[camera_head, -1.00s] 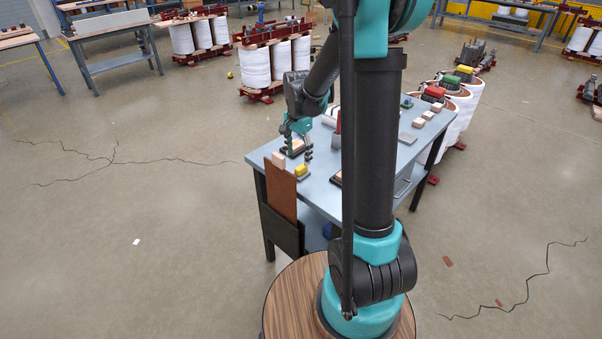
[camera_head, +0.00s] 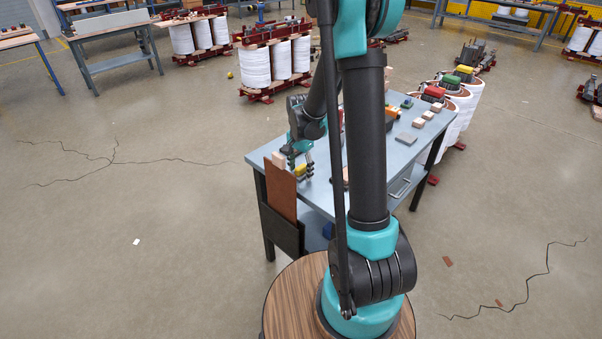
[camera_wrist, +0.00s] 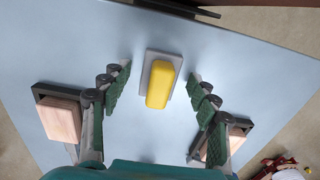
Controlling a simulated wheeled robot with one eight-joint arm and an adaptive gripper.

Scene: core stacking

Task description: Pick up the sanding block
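The sanding block looks to be the yellow block on a flat grey base (camera_wrist: 160,84), lying on the blue-grey table in the wrist view. In the head view its yellow top (camera_head: 300,170) shows partly behind my gripper's fingers. My gripper (camera_wrist: 160,86) is open. Its two green-padded fingers stand apart, one on each side of the block, with clear gaps and no visible contact. In the head view my gripper (camera_head: 299,166) is over the near left end of the table. How high the fingertips are above the table is hard to tell.
Two wooden blocks in dark holders, left (camera_wrist: 60,119) and right (camera_wrist: 228,142), flank the fingers. A brown board (camera_head: 283,189) stands at the table's near left edge. Several small blocks and tools lie towards the table's far right. The table (camera_wrist: 218,47) around the yellow block is bare.

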